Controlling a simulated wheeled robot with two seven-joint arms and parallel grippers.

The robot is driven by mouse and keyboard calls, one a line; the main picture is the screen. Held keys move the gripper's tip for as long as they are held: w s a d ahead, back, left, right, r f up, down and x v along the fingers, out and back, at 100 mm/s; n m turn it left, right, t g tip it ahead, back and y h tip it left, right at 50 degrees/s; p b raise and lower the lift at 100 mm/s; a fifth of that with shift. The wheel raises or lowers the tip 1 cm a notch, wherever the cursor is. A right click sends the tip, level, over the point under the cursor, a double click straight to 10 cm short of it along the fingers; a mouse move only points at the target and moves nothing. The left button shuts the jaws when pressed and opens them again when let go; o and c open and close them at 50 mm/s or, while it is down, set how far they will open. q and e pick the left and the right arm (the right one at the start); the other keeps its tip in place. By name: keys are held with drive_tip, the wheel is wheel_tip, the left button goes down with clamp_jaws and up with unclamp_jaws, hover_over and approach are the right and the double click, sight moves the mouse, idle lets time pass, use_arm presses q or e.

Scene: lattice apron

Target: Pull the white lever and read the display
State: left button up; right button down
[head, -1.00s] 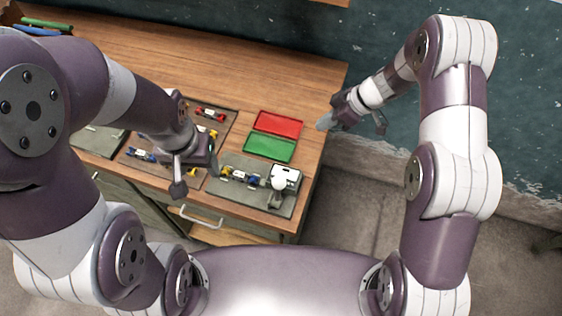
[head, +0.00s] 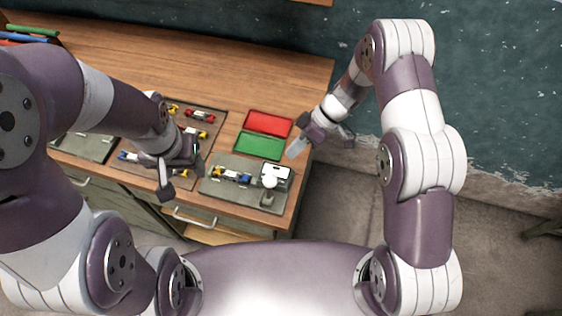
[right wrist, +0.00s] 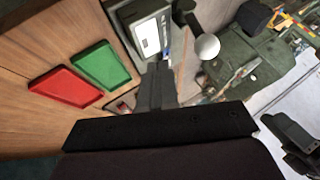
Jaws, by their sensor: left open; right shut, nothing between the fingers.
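The white lever's round knob (head: 269,182) stands at the front of a small device with a white-faced display (head: 277,171), on the right end of a grey mat. In the right wrist view the knob (right wrist: 207,47) is a white ball beside the display (right wrist: 149,38); its writing is too small to read. My right gripper (head: 296,148) is shut and empty, behind and right of the device, apart from the knob. Its fingers (right wrist: 157,88) show in the right wrist view. My left gripper (head: 182,172) is open, above the parts mats left of the device.
A red tray (head: 268,124) and a green tray (head: 259,146) lie behind the device. Small coloured parts (head: 232,175) lie on the grey mat (head: 214,188) left of it. The wooden table (head: 285,75) ends just right of the device, with open floor beyond.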

sight(287, 169)
drive_tip(key=p+x, duration=0.1)
drive_tip(key=x, duration=0.2)
drive_tip(key=shift+s+a+f, duration=0.1)
drive_tip(key=shift+s+a, duration=0.05)
drive_tip(key=shift+a, duration=0.05)
drive_tip(key=shift+s+a+r+p, duration=0.25)
drive_tip(key=shift+s+p, duration=0.15)
drive_tip(key=shift+s, duration=0.1)
drive_tip(key=shift+s+a+r+p, duration=0.15)
drive_tip(key=shift+s+a+p, duration=0.1)
drive_tip(key=shift+s+p, duration=0.25)
drive_tip(key=shift+s+a, duration=0.35)
drive_tip(key=shift+s, duration=0.3)
drive_tip(key=shift+w, duration=0.1)
